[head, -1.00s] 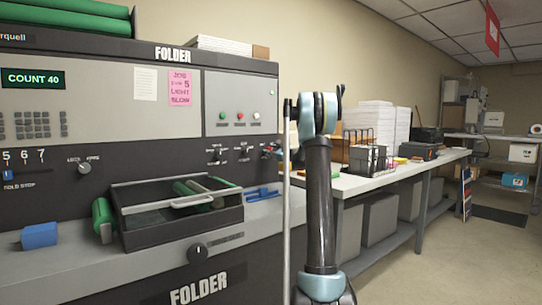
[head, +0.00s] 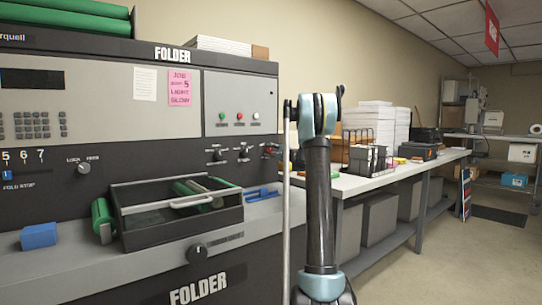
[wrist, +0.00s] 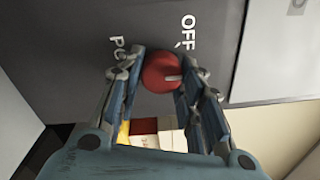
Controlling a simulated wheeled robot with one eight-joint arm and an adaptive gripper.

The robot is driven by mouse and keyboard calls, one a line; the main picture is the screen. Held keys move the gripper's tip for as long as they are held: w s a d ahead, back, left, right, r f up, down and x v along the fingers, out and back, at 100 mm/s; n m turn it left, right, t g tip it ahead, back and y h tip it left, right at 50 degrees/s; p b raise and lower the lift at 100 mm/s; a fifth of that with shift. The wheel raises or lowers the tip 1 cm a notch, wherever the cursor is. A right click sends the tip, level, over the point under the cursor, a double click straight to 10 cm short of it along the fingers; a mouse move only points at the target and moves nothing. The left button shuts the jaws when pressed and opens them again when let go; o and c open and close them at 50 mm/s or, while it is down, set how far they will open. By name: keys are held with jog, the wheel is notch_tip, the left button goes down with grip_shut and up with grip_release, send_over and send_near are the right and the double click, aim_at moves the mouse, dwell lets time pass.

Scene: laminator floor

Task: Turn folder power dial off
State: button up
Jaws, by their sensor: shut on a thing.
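The folder (head: 170,52) is a large dark and grey machine filling the left of the head view. Its red power dial (wrist: 161,73) sits between my gripper's fingers in the wrist view, with a pale pointer mark turned toward the "OFF" label. The dial also shows small at the panel's right edge in the head view (head: 268,150). My gripper (wrist: 160,80) is shut on the dial, one finger on each side. In the head view my arm stands right of the machine and the gripper's fingers cannot be made out. The folder's count display (head: 32,79) is dark.
A tray with green rollers (head: 180,215) sticks out of the folder's front, beside a blue block (head: 39,236). A long table (head: 385,178) with paper stacks and wire racks stands right of my arm.

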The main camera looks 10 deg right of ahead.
jog(key=n, duration=0.4)
jog(key=shift+s+n, duration=0.1)
jog(key=shift+n, duration=2.6)
jog(key=o, duration=1.1)
jog(key=shift+f, duration=0.1)
jog(key=v, duration=1.1)
jog(key=shift+s+d, duration=0.25)
jog(key=shift+d, duration=0.1)
